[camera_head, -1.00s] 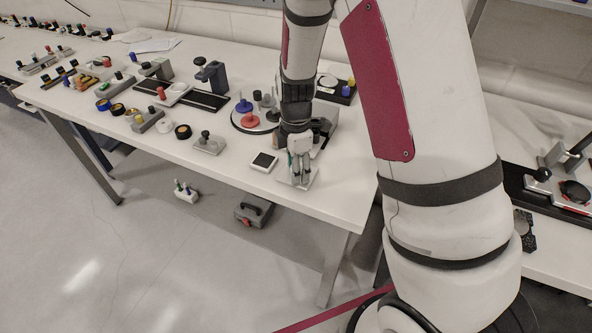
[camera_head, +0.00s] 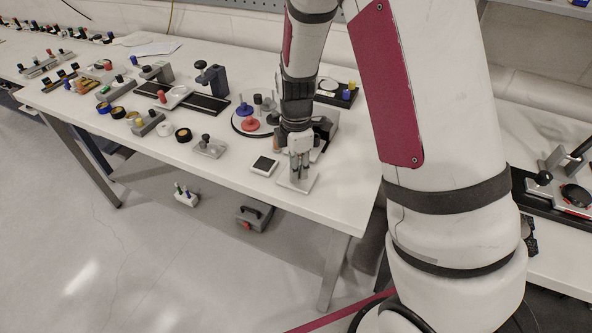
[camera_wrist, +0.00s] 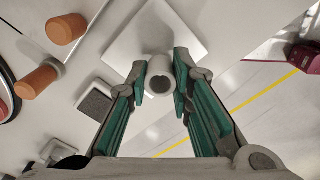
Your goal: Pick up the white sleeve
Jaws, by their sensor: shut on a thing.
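The white sleeve (camera_wrist: 160,75) is a short hollow cylinder with a dark bore. In the wrist view it stands between the green-padded fingers of my gripper (camera_wrist: 160,82), which is shut on it. A pale square plate (camera_wrist: 155,36) lies under the sleeve; I cannot tell whether the sleeve still touches it. In the head view my gripper (camera_head: 299,166) points down over that plate (camera_head: 297,184) near the table's front edge, and its fingers mostly hide the sleeve.
A small dark-topped block (camera_head: 263,165) lies just left of the plate. A round base (camera_head: 240,125) with coloured pegs stands behind it. Orange-brown cylinders (camera_wrist: 66,29) are at the upper left in the wrist view. The table's front edge is close, with open floor beyond.

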